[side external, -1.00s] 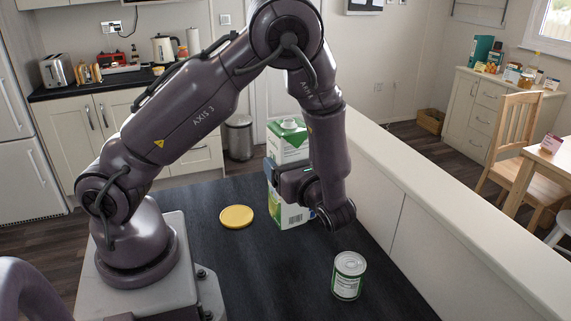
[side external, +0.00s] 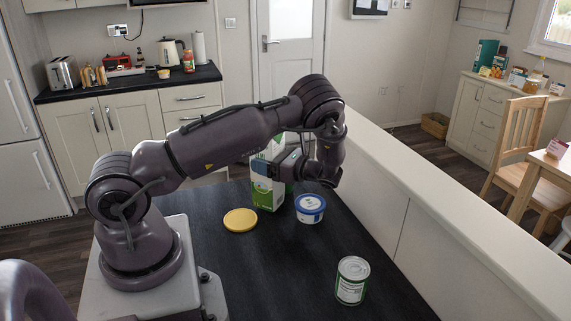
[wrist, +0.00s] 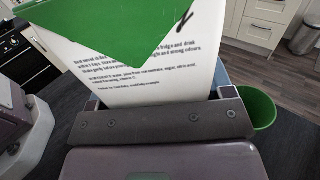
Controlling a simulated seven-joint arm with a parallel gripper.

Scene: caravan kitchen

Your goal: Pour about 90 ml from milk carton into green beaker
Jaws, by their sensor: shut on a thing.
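The white and green carton (side external: 266,190) is at the far part of the dark worktop in the side view, partly hidden by my arm. My gripper (side external: 267,168) is shut around its middle. In the wrist view the carton (wrist: 140,80) fills the space between the fingers, with small print and a green panel facing me. Whether its base touches the worktop is hard to tell. The green beaker (wrist: 261,108) shows in the wrist view just right of the carton, partly hidden by my gripper. I cannot make the beaker out in the side view.
A tub with a blue-rimmed lid (side external: 310,208) stands just right of the carton. A yellow disc (side external: 240,220) lies to its left. A tin can (side external: 351,280) stands nearer the front right. A raised white ledge (side external: 430,195) runs along the right. The front middle is clear.

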